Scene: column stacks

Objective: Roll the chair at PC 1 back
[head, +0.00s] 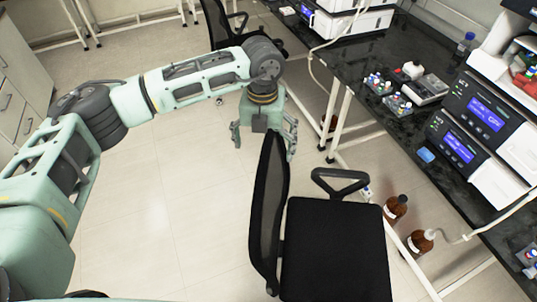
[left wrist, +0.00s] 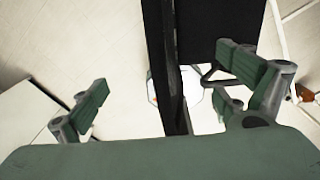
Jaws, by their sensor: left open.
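A black office chair stands beside the lab bench, with its mesh backrest (head: 270,210) on the left and its seat (head: 335,250) on the right. My left gripper (head: 264,140) is open at the top of the backrest, its two fingers spread to either side. In the left wrist view, the backrest's thin edge (left wrist: 165,60) runs between the open fingers (left wrist: 168,90), and the seat (left wrist: 220,30) shows beyond. I cannot tell whether a finger touches the backrest. The chair's base is mostly hidden. No PC 1 label is readable. My right gripper is not in view.
The dark bench top (head: 355,60) on the right holds instruments, a blue-capped bottle (head: 465,45) and small vials. Brown bottles (head: 396,207) stand on the floor right of the seat. Another black chair (head: 222,25) stands at the back. The floor (head: 170,220) left of the near chair is clear.

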